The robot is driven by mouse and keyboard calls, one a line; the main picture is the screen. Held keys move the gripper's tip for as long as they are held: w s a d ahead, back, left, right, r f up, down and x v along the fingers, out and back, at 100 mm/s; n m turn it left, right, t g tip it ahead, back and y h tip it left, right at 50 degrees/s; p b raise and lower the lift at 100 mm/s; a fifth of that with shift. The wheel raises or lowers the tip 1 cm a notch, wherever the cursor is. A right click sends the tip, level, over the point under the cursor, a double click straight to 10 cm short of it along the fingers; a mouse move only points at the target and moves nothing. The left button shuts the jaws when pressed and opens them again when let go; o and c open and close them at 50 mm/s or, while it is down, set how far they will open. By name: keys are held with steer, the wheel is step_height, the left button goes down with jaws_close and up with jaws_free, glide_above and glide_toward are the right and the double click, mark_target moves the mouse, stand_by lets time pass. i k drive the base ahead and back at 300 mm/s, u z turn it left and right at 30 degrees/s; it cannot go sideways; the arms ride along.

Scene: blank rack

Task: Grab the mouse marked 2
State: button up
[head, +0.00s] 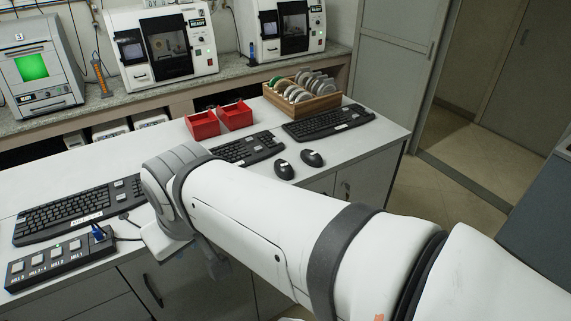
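Two dark computer mice lie on the white table right of centre in the head view. The nearer mouse (284,169) is on the left, and the other mouse (312,158) is just to its right and farther back. Each has a small pale mark on top, too small to read, so I cannot tell which is marked 2. My white arm crosses in front of the table from the lower right, its far joint left of the mice. My gripper's fingers cannot be made out; the arm hides that area.
Black keyboards lie at the left (80,208), behind the mice (248,148) and at the back right (328,122). Two red bins (203,125) (236,115) and a wooden rack of discs (318,105) stand behind. A button box (58,262) sits front left. Clear tabletop lies right of the mice.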

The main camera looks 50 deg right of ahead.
mark_target(283, 170)
steer(key=z, duration=1.4)
